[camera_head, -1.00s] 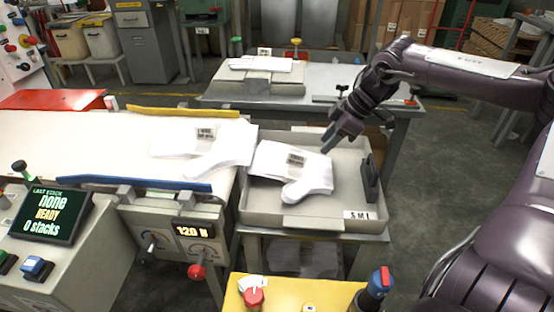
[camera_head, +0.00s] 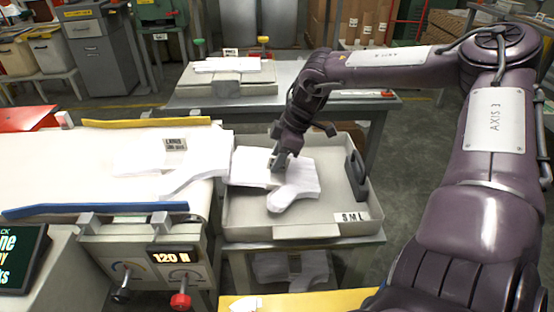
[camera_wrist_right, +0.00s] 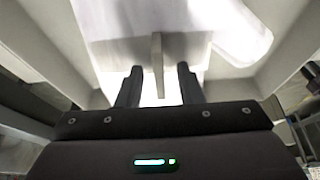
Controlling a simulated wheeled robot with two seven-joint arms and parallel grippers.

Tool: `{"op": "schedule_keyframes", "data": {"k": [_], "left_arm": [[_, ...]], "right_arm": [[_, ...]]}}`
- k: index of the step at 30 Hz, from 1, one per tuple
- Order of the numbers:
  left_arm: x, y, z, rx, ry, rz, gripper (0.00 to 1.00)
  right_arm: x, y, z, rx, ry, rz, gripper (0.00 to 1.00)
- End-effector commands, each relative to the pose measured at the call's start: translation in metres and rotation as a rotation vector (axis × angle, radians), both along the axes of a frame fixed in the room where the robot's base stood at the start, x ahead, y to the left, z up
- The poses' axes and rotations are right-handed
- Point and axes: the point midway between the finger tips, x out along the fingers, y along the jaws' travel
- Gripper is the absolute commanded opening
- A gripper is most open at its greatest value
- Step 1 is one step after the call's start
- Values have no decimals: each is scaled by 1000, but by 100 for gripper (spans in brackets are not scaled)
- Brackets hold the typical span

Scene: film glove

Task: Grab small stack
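A white glove stack (camera_head: 297,187) lies in the grey tray (camera_head: 300,232) beside the conveyor, cuff end towards the upper left. My right gripper (camera_head: 278,165) points down over its cuff part and covers the spot where its label showed. In the right wrist view the two dark fingers (camera_wrist_right: 159,84) are apart, with a thin pale upright piece (camera_wrist_right: 157,62) between them and the white stack (camera_wrist_right: 150,20) behind. I cannot tell whether the fingers touch it. My left gripper is not in view.
Another white stack with a label reading LARGE (camera_head: 176,145) lies on the conveyor (camera_head: 60,165), its end reaching the tray. A dark handle (camera_head: 356,175) stands at the tray's right side.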

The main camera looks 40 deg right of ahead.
Motion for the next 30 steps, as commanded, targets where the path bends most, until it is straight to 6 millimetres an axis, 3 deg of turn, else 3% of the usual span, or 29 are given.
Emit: {"op": "schedule_keyframes", "data": {"k": [5, 13, 30], "left_arm": [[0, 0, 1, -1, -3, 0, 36], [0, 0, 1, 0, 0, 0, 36], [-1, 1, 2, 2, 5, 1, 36]], "right_arm": [[0, 0, 1, 0, -1, 0, 34], [0, 0, 1, 0, -1, 0, 0], [1, 0, 7, 0, -3, 0, 0]]}}
